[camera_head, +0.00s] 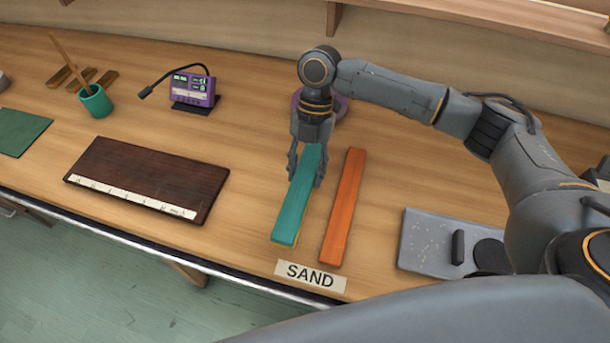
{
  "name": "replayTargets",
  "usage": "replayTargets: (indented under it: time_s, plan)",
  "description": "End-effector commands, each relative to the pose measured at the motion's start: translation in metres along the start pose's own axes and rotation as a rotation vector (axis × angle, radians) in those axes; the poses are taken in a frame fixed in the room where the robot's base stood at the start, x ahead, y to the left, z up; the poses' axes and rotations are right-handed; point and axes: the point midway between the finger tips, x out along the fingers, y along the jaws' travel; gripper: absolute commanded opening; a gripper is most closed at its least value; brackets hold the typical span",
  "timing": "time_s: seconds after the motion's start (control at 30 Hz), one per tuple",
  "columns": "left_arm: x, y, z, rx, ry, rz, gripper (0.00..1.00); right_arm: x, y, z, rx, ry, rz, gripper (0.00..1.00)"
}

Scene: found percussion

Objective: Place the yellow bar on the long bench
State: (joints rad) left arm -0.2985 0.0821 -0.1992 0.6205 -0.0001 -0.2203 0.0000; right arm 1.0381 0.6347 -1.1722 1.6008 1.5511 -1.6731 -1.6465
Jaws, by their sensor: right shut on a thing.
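My right gripper (306,178) reaches down from above with its fingers on both sides of a teal bar (293,214), shut on it near its far end. A strip of yellow bar (285,243) shows under the teal bar's near end; the rest of it is hidden. I cannot tell whether the fingers also touch the yellow bar. The bars are at or just above the wooden bench (240,235); any small gap cannot be seen. My left gripper is not in view.
An orange bar (343,205) lies close on the right. A SAND label (310,276) is at the front edge. A dark board (148,180), a purple meter (192,90) and a green cup (96,101) stand left. A grey speckled plate (430,240) lies right.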

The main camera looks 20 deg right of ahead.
Motion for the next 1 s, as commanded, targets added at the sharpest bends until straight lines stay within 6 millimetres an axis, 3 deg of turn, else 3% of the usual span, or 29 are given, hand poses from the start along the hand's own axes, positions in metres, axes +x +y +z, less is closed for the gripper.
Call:
replayTargets:
  time_s: [0.3,0.63,0.67,0.73,0.77,1.0]
  plan:
    - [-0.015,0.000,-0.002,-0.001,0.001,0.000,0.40,0.030,0.003,0.015,0.001,0.000,-0.001,0.04]
    - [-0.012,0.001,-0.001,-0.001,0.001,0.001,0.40,0.034,0.003,0.017,0.001,0.000,0.000,0.04]
    - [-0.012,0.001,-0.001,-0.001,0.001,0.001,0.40,0.034,0.003,0.017,0.001,-0.001,-0.001,0.45]
    - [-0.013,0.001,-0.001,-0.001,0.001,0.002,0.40,0.034,0.003,0.017,0.001,-0.001,-0.001,0.59]
    - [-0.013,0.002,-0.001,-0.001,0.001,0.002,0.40,0.034,0.003,0.017,0.001,-0.001,-0.001,0.64]
    - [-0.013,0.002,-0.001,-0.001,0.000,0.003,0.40,0.033,0.003,0.017,0.001,-0.001,0.000,0.64]
